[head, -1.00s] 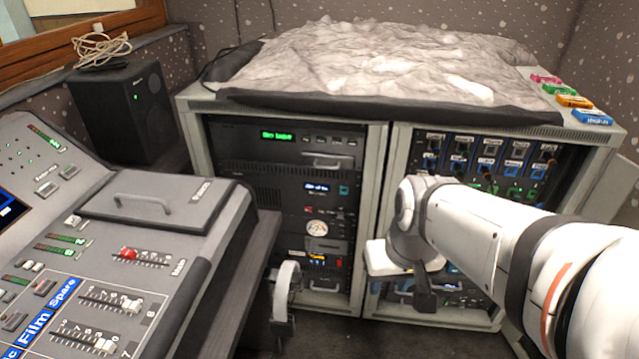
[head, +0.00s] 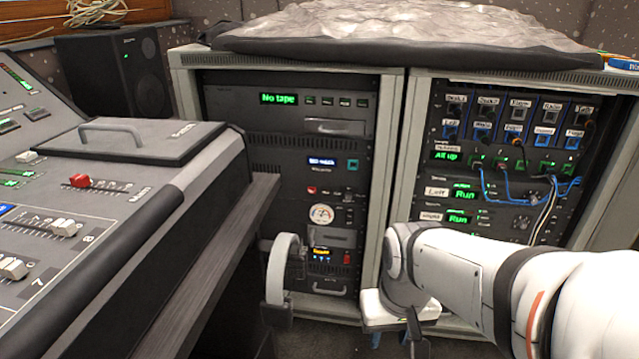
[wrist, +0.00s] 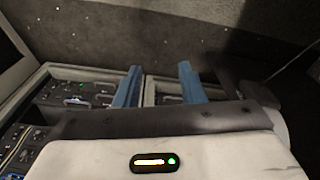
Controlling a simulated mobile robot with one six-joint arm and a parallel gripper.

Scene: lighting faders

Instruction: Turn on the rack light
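Two equipment racks stand side by side. The left rack (head: 390,130) holds black units with a "No tape" display (head: 278,99), a round dial (head: 321,213) and a small red switch (head: 346,258) low down. The right rack (head: 412,110) holds a blue-labelled patch panel, green displays and cables. I cannot tell which control works the rack light, and no lit rack lamp is evident. My gripper (wrist: 158,85) has its two blue fingers apart with nothing between them. In the head view it hangs low before the racks, its fingers barely showing under the white wrist.
A mixing desk (head: 120,215) with faders fills the left, its edge near the left rack. A pale curved handle-like part (head: 282,268) stands between desk and rack. A black speaker (head: 115,75) is behind. A grey crumpled cover (head: 390,25) lies on the racks.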

